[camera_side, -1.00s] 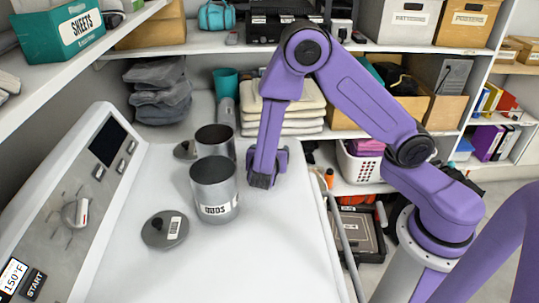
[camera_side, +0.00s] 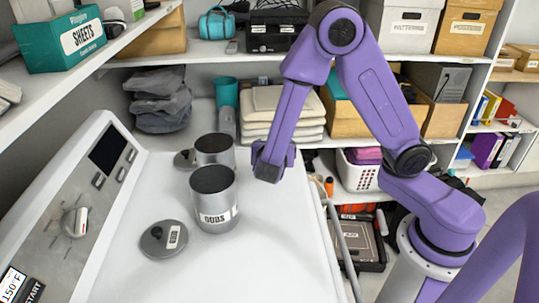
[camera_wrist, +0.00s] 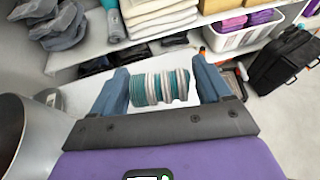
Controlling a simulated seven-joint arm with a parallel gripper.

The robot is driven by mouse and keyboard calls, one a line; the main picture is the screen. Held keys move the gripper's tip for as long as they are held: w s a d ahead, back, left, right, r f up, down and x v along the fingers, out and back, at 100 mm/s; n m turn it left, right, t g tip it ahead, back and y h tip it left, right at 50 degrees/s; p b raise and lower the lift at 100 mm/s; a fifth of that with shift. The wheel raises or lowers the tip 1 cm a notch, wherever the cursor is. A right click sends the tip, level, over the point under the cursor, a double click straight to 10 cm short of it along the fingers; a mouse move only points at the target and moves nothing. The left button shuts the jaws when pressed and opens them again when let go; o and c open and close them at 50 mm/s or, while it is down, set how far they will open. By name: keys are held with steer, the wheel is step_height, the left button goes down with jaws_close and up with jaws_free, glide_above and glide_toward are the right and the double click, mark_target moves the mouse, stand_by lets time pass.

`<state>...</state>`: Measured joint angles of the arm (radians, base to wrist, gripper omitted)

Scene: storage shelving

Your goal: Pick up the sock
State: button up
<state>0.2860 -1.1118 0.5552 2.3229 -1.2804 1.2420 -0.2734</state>
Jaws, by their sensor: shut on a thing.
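My gripper (camera_wrist: 161,85) is shut on a rolled sock (camera_wrist: 158,88) with teal, grey and white stripes, which lies between the two blue-grey fingers in the wrist view. In the side view, my gripper (camera_side: 270,170) hangs above the back right part of the white machine top, and the sock is hidden or too small to make out there. The gripper is to the right of two metal canisters and apart from them.
A canister labelled ODDS (camera_side: 213,200) stands on the white top (camera_side: 250,255), with another canister (camera_side: 215,149) behind it. Lids lie beside them. Folded towels (camera_side: 285,100) and grey cloths (camera_side: 158,95) are at the back. The front of the top is clear.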

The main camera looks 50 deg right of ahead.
steer(key=s+r, duration=0.7)
steer(key=s, duration=0.5)
steer(key=shift+d+r, duration=0.2)
steer(key=shift+r, duration=0.1)
steer(key=w+n+t+y, duration=0.1)
steer(key=w+n, duration=0.1)
steer(key=w, duration=0.2)
steer(key=w+n+t+y, duration=0.1)
steer(key=w+n+y, duration=0.1)
steer(key=w, duration=0.2)
steer(key=w+n+t+y, duration=0.1)
steer(key=w+t+y, duration=0.1)
steer(key=w, duration=0.2)
steer(key=shift+w+d+n, duration=0.15)
steer(key=shift+d+n, duration=0.25)
steer(key=shift+w+d+n+t+y, duration=0.1)
steer(key=shift+w+n+t+y, duration=0.3)
steer(key=shift+w+n+y, duration=0.5)
steer(key=shift+s, duration=0.1)
step_height(320, 180, up, 6)
steer(key=n+y, duration=0.6)
steer(key=y, duration=0.1)
glide_above(215, 200)
steer(key=w+d, duration=0.3)
steer(key=w, duration=0.1)
step_height(215, 200, down, 6)
steer(key=shift+s+a, duration=0.15)
steer(key=shift+a, duration=0.05)
